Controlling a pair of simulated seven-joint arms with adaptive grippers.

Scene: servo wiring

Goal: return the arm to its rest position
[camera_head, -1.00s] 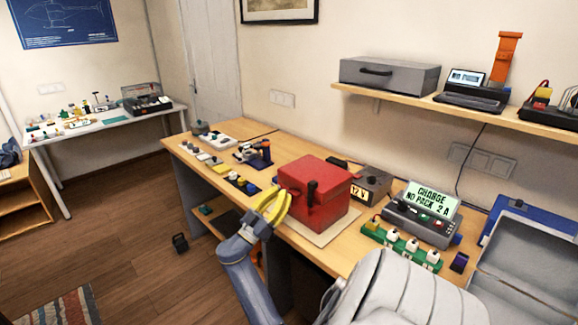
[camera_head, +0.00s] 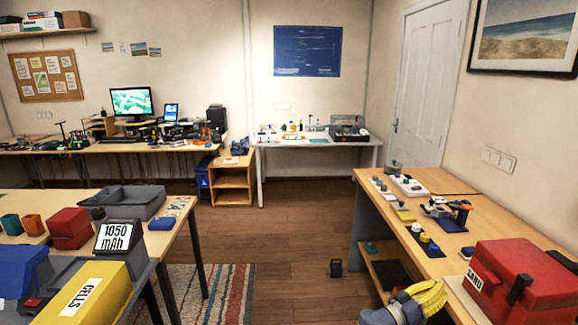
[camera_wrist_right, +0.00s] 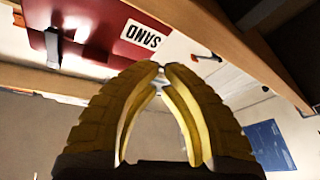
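My right gripper (camera_head: 432,294) has yellow ribbed fingers and shows at the lower right of the head view. It is just left of the red box (camera_head: 535,265) labelled SAND, in front of the right workbench's edge. In the right wrist view, the fingertips (camera_wrist_right: 160,70) meet, and nothing shows between the fingers. The red box (camera_wrist_right: 95,22) is beyond the fingers there, apart from them. My left gripper is not in view.
The right workbench (camera_head: 420,270) holds several small parts. A dark object (camera_head: 336,268) stands on the floor.

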